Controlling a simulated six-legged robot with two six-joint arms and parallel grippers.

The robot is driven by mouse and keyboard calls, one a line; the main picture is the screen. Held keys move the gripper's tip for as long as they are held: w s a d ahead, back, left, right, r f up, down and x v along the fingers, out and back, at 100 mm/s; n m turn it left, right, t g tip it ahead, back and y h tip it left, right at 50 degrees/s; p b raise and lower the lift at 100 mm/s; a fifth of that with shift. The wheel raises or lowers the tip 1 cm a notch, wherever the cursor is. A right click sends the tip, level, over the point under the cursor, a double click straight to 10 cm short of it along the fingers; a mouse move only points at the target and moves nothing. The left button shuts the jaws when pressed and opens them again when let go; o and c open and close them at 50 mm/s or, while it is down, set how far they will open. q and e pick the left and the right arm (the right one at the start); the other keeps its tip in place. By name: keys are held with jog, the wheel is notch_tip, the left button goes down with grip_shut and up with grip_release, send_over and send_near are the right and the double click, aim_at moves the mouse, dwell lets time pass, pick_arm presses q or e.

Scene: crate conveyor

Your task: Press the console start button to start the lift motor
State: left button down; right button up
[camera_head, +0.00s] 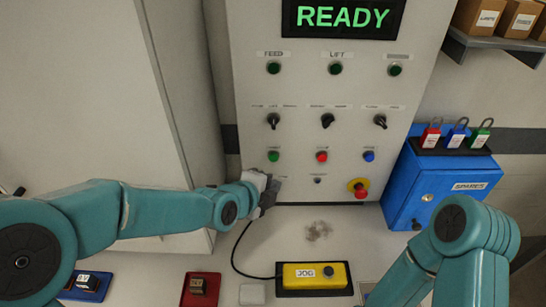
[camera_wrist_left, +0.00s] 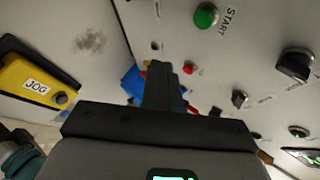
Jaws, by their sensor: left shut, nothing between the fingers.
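The console (camera_head: 325,95) stands upright ahead, with a READY display at its top. Its green start button (camera_head: 273,156) is at the lower left of the panel. In the left wrist view the green button (camera_wrist_left: 206,16) shows at the top, with START printed beside it. My left gripper (camera_head: 268,190) is just below that button in the head view, apart from it as far as I can tell. Its fingers (camera_wrist_left: 163,85) are shut and empty. My right arm shows at the lower right, but its gripper is out of view.
A red button (camera_head: 321,156), a blue button (camera_head: 368,156) and a red emergency knob (camera_head: 360,188) share the panel. A yellow JOG box (camera_head: 302,276) lies on the worktop. A blue SPARES box (camera_head: 435,189) with padlocks stands at right. A grey cabinet is at left.

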aim_at(273, 158)
pick_arm(q)
jog(key=w+p, duration=0.3)
jog(key=w, duration=0.3)
jog(key=shift+f, duration=0.1)
dwell(0.4)
jog(key=shift+w, duration=0.15)
dwell(1.4)
jog(key=shift+w, duration=0.3)
